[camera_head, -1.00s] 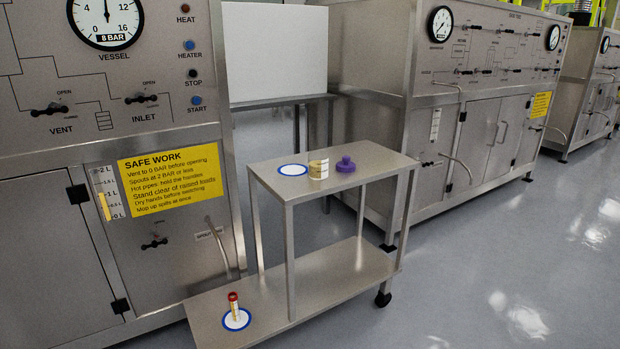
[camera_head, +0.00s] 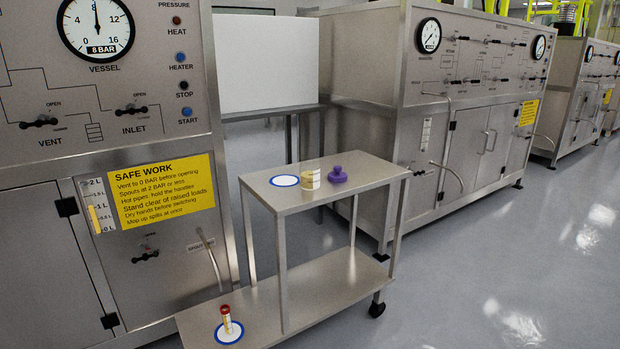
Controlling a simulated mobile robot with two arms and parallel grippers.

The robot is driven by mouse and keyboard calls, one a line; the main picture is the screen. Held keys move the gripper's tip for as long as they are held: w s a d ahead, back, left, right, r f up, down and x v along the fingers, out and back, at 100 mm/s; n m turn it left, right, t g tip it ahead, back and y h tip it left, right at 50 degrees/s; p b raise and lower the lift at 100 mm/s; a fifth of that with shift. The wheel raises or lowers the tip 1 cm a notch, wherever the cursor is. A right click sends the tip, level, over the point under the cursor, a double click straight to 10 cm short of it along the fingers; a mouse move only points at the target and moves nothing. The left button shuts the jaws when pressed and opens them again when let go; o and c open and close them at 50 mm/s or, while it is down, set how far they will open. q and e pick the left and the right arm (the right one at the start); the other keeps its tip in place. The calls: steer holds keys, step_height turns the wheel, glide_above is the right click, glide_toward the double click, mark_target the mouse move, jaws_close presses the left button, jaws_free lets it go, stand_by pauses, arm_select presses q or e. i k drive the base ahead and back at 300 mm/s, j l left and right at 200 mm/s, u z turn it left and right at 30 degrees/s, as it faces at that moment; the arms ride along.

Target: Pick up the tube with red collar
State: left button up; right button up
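The tube with the red collar (camera_head: 227,319) stands roughly upright on a white disc with a blue rim (camera_head: 219,337). The disc lies on the lower shelf (camera_head: 262,312) of a steel trolley, near its left front end. The red part is at the tube's top and the body below looks pale yellow. Neither of my grippers shows in the head view.
The trolley's top shelf (camera_head: 350,172) carries an empty blue-rimmed disc (camera_head: 285,181), a cream-and-yellow jar (camera_head: 310,179) and a purple knobbed object (camera_head: 337,175). A steel vessel cabinet (camera_head: 150,235) stands close at left. Open floor (camera_head: 480,270) lies to the right.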

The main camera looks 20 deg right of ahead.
mark_target(225, 309)
steer(key=i+z, duration=0.2)
steer(key=z, duration=0.25)
steer(key=i+j+z, duration=0.15)
steer(key=z, duration=0.3)
